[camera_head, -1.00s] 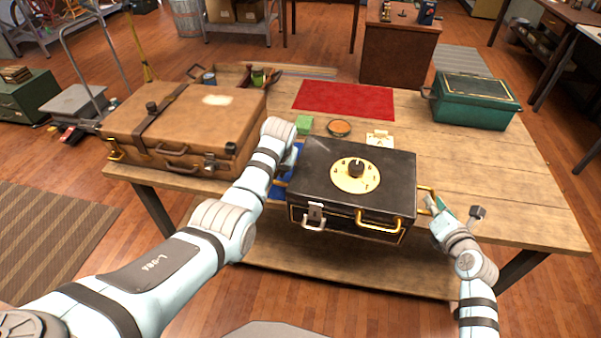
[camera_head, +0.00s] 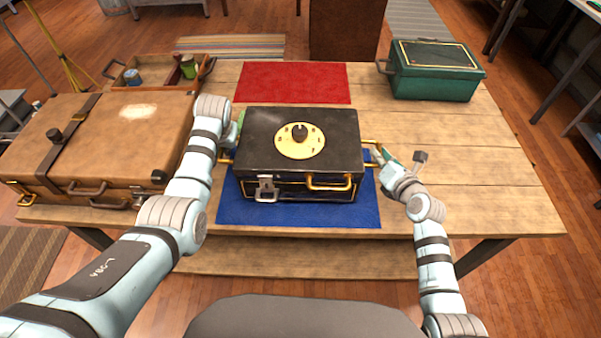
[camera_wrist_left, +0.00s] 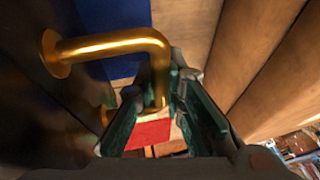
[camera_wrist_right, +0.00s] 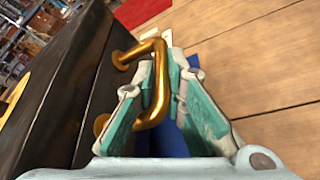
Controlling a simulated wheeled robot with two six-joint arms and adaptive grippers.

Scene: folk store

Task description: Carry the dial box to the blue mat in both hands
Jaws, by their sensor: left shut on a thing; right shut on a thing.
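The dial box (camera_head: 340,140) is black, with a cream dial (camera_head: 299,141) on its lid and brass handles. It looks level over the blue mat (camera_head: 300,214), whose front and side parts show around it. I cannot tell whether the box touches the mat or hangs just above it. My left gripper (camera_head: 229,158) is shut on the brass handle at the box's left end, seen closely in the left wrist view (camera_wrist_left: 150,42). My right gripper (camera_head: 377,156) is shut on the right-end handle, also seen in the right wrist view (camera_wrist_right: 160,85).
A brown suitcase (camera_head: 125,150) stands left of my left gripper. A wooden tray (camera_head: 160,82) with small items is behind it. A red mat (camera_head: 293,82) lies behind the box and a green case (camera_head: 435,72) at back right. The table's right side is clear.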

